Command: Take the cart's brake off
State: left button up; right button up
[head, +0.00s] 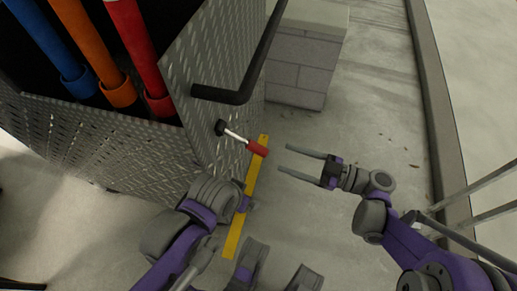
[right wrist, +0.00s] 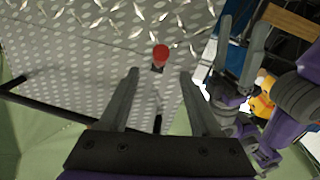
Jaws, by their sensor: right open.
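The brake lever has a red grip (head: 257,148) on a pale shaft and a black pivot on the cart's (head: 200,75) metal side. It sticks out to the right and slightly down. My right gripper (head: 285,159) is open and empty, its fingertips just right of the red grip and apart from it. In the right wrist view the red grip (right wrist: 161,54) shows beyond the gap between the open fingers (right wrist: 159,80). My left gripper (right wrist: 241,48) shows at the right of that view, its fingers apart; in the head view its fingers are hidden.
A black handle bar (head: 240,95) juts from the cart above the lever. Blue, orange and red tubes (head: 140,50) stand in the cart. A yellow strip (head: 234,232) lies on the floor. A grey block wall (head: 300,65) stands behind.

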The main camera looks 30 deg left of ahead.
aim_at(266, 151)
jog(key=a, duration=0.3)
jog(key=s+a, duration=0.1)
jog(key=a, duration=0.2)
jog(key=a+b, duration=0.1)
jog(key=a, duration=0.2)
jog(key=shift+s+a, duration=0.15)
jog(key=shift+a, duration=0.2)
grip_shut()
dwell(0.9)
